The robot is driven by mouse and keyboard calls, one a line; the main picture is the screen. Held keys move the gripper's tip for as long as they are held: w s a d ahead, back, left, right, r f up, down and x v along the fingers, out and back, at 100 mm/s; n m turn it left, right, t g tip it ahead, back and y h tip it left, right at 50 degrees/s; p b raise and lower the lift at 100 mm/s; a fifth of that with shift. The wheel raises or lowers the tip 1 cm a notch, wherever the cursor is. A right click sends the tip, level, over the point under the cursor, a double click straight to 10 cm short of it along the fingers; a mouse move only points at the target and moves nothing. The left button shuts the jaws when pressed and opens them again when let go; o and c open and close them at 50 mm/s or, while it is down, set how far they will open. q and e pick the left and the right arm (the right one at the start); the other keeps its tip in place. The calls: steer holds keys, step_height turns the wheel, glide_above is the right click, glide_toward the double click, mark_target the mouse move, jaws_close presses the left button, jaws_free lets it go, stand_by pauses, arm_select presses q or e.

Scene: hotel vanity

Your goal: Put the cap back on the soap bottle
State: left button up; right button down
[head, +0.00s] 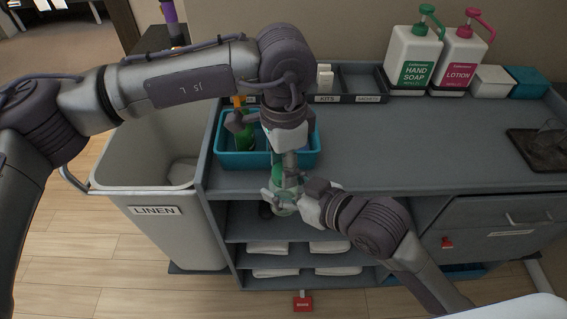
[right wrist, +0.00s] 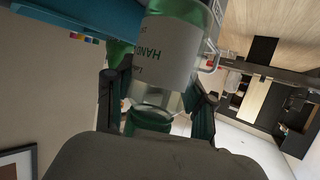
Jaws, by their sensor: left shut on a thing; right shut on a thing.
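The soap bottle (right wrist: 170,55) has a white label reading HAND and a clear section in the right wrist view. My right gripper (right wrist: 155,100) is shut on it, with a finger on each side. In the head view the bottle (head: 283,207) is low in front of the cart, partly behind my right gripper (head: 290,200). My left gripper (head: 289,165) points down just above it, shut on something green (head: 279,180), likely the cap. The fingers hide much of it. I cannot tell whether the green part touches the bottle neck.
A teal bin (head: 238,159) with a green bottle stands on the cart top (head: 430,140) behind my grippers. A linen hamper (head: 150,190) is at the left. Hand soap (head: 412,60) and lotion (head: 462,62) pumps stand at the back right. The cart top's middle is clear.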

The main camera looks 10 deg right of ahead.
arm_select(q)
steer(key=o, duration=0.7)
steer(key=shift+r, duration=2.3)
steer(key=shift+c, duration=0.6)
